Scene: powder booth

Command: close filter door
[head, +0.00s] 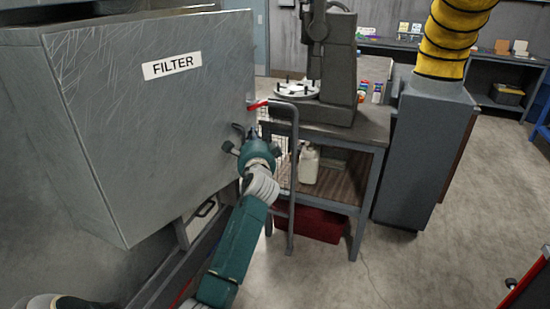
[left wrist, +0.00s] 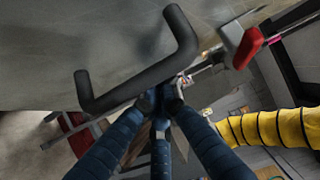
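The filter door (head: 190,110) is a big scratched grey metal panel with a white FILTER label, filling the left of the head view. A dark bar handle (left wrist: 140,78) stands off the grey surface in the left wrist view. A red-tipped latch (head: 258,105) is at the door's right edge; it also shows in the left wrist view (left wrist: 248,48). My left gripper (head: 240,140) is in front of the door near its right edge, below the latch. Its fingertips (left wrist: 163,97) are close to the handle; contact and grip are unclear. My right gripper is out of view.
A metal work table (head: 375,130) with a grey machine stands right of the door, a white jug (head: 308,165) on its lower shelf. A grey cabinet (head: 425,155) with a yellow hose (head: 452,40) is beyond.

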